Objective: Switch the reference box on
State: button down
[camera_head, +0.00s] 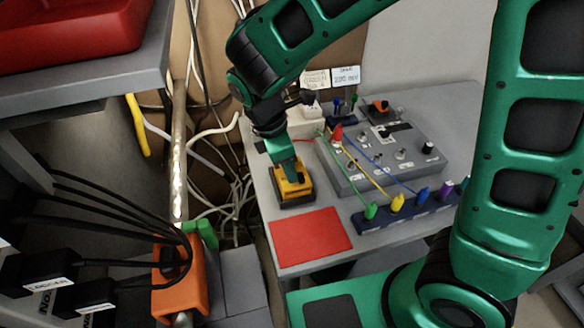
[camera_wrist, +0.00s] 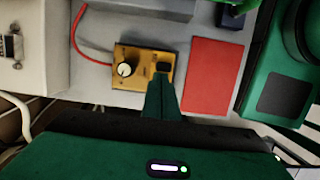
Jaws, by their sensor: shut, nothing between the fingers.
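The reference box appears to be the small yellow box (camera_head: 297,190) on the grey table, left of the large grey panel. In the wrist view the yellow box (camera_wrist: 134,54) has a pale round knob (camera_wrist: 124,69) at left and a black rocker switch (camera_wrist: 163,68) at right. A red cable leaves its left side. My gripper (camera_head: 289,166) points down at the box with its fingers together and empty. In the wrist view the gripper's tips (camera_wrist: 161,80) lie at the lower edge of the switch. I cannot tell whether they touch it, nor the switch's position.
A red square mat (camera_head: 310,238) lies just in front of the box. The grey control panel (camera_head: 385,155) and a blue strip with coloured plugs (camera_head: 410,211) stand to the right, with cables between them. An orange device (camera_head: 178,282) is at lower left.

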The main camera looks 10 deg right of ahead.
jog(key=shift+d, duration=0.1)
jog(key=v, duration=1)
jog(key=s+d+r+m+y, duration=0.1)
jog(key=s+d+r+m, duration=0.1)
jog(key=d+m, duration=1.4)
jog(key=s+d+f+m+y, duration=0.2)
jog(key=s+d+m, duration=0.7)
jog(key=s+d, duration=0.5)
jog(key=d, duration=0.3)
jog(key=shift+s+f, duration=0.2)
jog(key=shift+s, duration=0.15)
jog(key=shift+d, duration=0.1)
